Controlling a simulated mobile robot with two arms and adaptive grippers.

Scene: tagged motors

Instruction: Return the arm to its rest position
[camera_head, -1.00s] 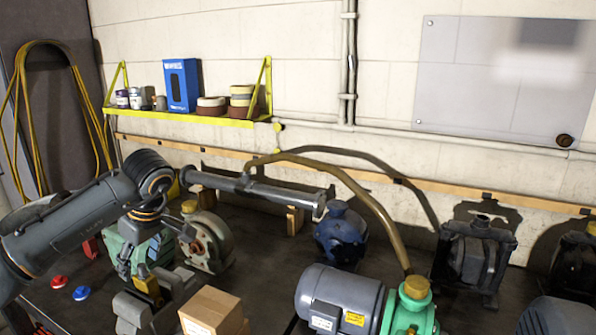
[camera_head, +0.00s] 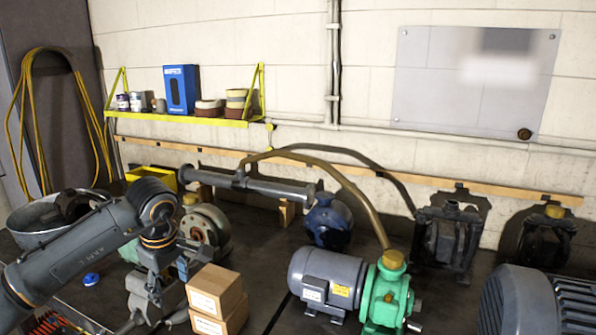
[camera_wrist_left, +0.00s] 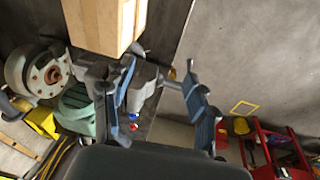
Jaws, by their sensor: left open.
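My left arm (camera_head: 95,243) reaches in from the left in the head view, over the workbench (camera_head: 262,262). My left gripper (camera_head: 162,287) points down beside two stacked cardboard boxes (camera_head: 215,291) and overlaps the grey vise in the picture. Its fingertips are hard to make out there. In the left wrist view my left gripper (camera_wrist_left: 160,66) shows two fingers spread apart with nothing between them. A cardboard box (camera_wrist_left: 103,22) is near the fingers at the top. My right gripper is in neither view.
A grey motor (camera_head: 338,277) with a green pump (camera_head: 388,295) stands right of the boxes. A large ribbed motor (camera_head: 518,302) fills the lower right. A metal tub (camera_head: 35,222) is behind my arm at left. A yellow shelf (camera_head: 190,119) hangs on the wall.

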